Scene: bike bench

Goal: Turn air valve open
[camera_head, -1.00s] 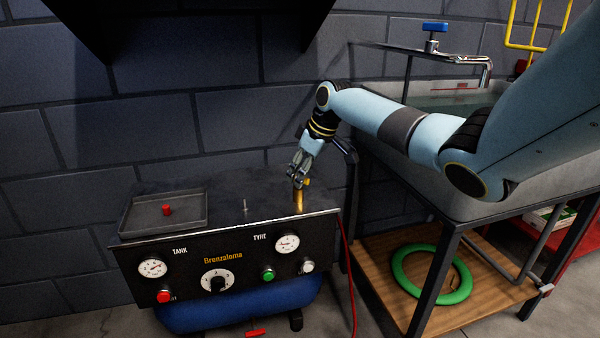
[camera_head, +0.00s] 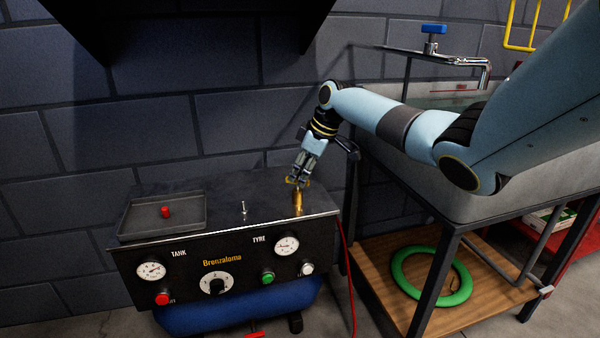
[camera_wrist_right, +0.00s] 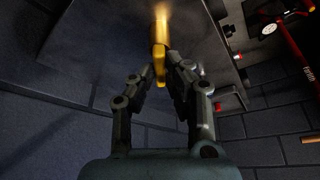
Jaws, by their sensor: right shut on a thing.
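The air valve is a brass post (camera_head: 298,203) standing on the right end of the compressor's top panel, with a yellow handle on it. My right gripper (camera_head: 298,182) comes down onto the valve from above and is shut on the yellow handle. In the right wrist view the fingers close around the yellow handle (camera_wrist_right: 160,66), with the brass body (camera_wrist_right: 160,28) just beyond the fingertips. The fingers hide part of the handle, so its exact angle is hard to tell. My left gripper is in neither view.
The black compressor panel (camera_head: 190,275) has gauges, a dial and buttons. A shallow tray (camera_head: 130,228) with a red knob (camera_head: 166,211) and a small metal toggle (camera_head: 243,208) are left of the valve. A sink bench stands to the right, with a green ring (camera_head: 400,282) below.

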